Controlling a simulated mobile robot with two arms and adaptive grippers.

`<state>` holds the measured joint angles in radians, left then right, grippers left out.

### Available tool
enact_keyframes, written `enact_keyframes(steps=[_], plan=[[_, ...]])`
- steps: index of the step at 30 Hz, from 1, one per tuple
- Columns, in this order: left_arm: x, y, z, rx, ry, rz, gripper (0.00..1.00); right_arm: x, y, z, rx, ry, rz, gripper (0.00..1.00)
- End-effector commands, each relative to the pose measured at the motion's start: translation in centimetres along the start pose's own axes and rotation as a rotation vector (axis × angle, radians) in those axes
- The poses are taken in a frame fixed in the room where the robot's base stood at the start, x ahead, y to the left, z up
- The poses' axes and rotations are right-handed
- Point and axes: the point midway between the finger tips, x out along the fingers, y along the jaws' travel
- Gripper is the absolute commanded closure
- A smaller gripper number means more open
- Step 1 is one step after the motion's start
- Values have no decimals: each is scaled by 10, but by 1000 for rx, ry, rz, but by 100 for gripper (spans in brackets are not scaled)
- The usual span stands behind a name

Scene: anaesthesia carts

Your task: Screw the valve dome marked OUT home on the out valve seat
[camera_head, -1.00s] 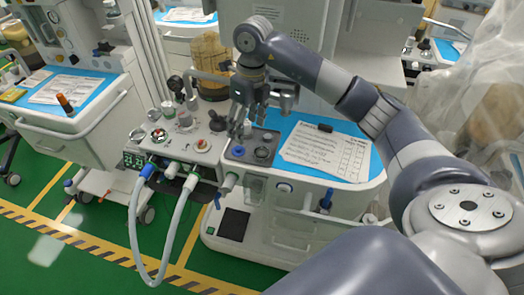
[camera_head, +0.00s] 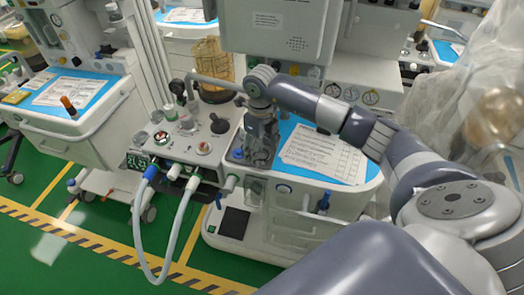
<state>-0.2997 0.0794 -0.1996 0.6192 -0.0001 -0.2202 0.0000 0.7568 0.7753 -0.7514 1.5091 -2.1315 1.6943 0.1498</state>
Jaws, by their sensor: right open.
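My right gripper (camera_head: 260,158) points down, open, over a small grey tray (camera_head: 236,157) on the cart top. Its fingers cover most of the tray, so I cannot tell whether they touch anything in it. Two round clear-topped fittings with red inside stand on the grey valve block, one at left (camera_head: 161,138) and one nearer the gripper (camera_head: 204,149). The OUT marking is too small to read, so I cannot tell which part is the OUT dome or the out valve seat. My left gripper is not in view.
A dark knob (camera_head: 219,124) stands just left of the gripper. A printed sheet (camera_head: 322,154) lies on the blue top to its right. Pale hoses (camera_head: 177,235) hang from the block's front. A ribbed tan bellows (camera_head: 212,65) stands behind.

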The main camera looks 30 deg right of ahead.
Motion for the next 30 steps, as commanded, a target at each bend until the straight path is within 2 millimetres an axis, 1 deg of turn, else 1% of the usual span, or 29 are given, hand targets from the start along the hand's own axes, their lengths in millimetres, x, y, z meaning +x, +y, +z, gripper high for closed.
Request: enact_keyframes(steps=[3,8,9,11,12,14,25,30], plan=[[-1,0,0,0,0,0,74,4,0,0,-1,-1,0,35],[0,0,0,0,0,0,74,4,0,0,-1,-1,0,35],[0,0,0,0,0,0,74,4,0,0,-1,-1,0,44],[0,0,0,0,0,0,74,4,0,0,-1,-1,0,58],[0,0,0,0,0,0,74,4,0,0,0,-1,0,67],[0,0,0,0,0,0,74,3,0,0,0,-1,0,79],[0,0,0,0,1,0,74,2,0,0,0,-2,0,79],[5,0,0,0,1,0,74,-6,0,1,1,-3,-1,79]])
